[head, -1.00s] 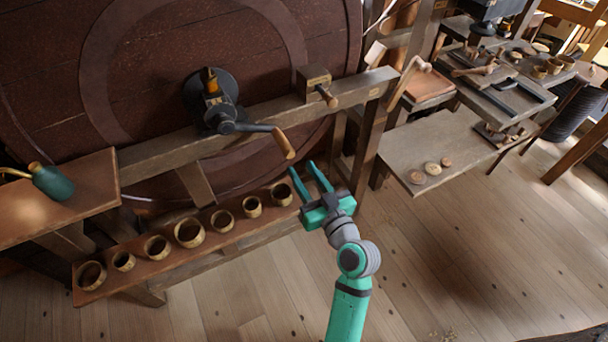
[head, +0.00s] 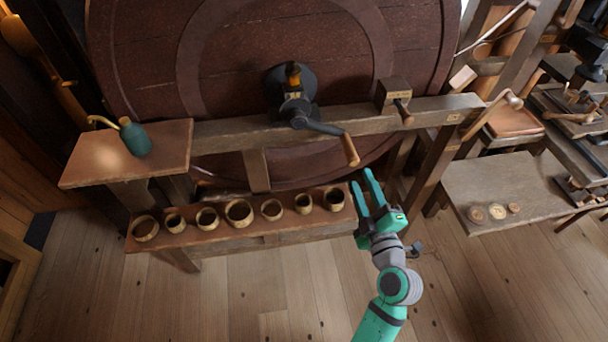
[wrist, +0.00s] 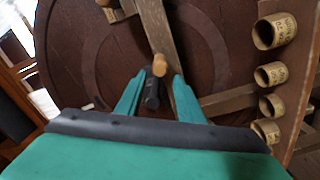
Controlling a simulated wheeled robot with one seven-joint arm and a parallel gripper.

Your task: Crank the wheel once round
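The big dark red wooden wheel (head: 345,65) stands upright at the back in the head view. At its hub a black crank arm (head: 318,126) slants down to the right and ends in a wooden handle (head: 350,150). My gripper (head: 365,188) is open and empty, a little below and right of the handle, its teal fingers pointing up toward it. In the wrist view the handle (wrist: 159,66) and the dark crank arm (wrist: 152,92) show between the fingertips of my gripper (wrist: 155,85), apparently beyond them.
A wooden beam (head: 225,133) crosses in front of the wheel. A shelf below (head: 290,232) holds several wooden rings. A green oil can (head: 135,138) stands on the left shelf. A bench (head: 540,185) with wooden discs is on the right. The front floor is clear.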

